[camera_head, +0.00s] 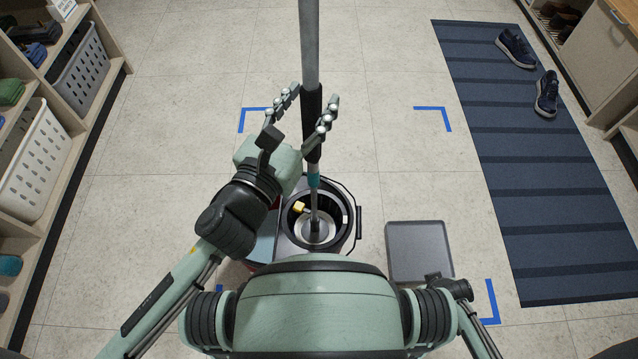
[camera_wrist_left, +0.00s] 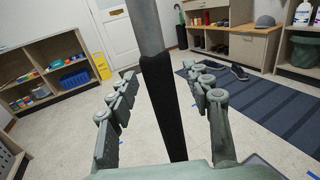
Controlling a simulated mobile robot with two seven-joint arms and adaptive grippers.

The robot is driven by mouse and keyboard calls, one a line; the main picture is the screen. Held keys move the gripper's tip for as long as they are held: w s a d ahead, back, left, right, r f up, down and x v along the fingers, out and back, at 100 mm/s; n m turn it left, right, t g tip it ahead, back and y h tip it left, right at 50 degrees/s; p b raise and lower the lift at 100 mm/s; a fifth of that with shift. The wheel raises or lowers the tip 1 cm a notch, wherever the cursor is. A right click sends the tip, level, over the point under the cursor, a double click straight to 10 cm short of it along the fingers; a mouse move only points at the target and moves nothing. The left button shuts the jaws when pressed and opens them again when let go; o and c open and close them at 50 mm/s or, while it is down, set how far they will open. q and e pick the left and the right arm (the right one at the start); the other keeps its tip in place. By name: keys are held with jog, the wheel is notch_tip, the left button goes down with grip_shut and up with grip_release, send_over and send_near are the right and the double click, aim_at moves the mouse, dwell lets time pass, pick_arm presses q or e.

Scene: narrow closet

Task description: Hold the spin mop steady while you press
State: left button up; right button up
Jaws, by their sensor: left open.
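The spin mop (camera_head: 309,45) stands near upright, with a grey pole, a black grip sleeve and a teal collar. Its lower end is inside the round basket of the dark bucket (camera_head: 359,225). The mop head is mostly hidden down there. My left gripper (camera_head: 304,112) is open at the black sleeve, with its fingers on either side of it. In the left wrist view, the mop's black sleeve (camera_wrist_left: 168,110) runs between the spread fingers (camera_wrist_left: 160,108), with gaps visible on both sides. My right gripper is not in view; only part of that arm shows at bottom right.
A grey square pad (camera_head: 418,250) lies right of the bucket. Blue tape corners (camera_head: 436,114) mark the floor. A striped navy mat (camera_head: 520,170) with shoes (camera_head: 546,94) lies at right. The floor beyond the mop is clear.

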pick_arm(q)
jog(key=v, duration=1.2)
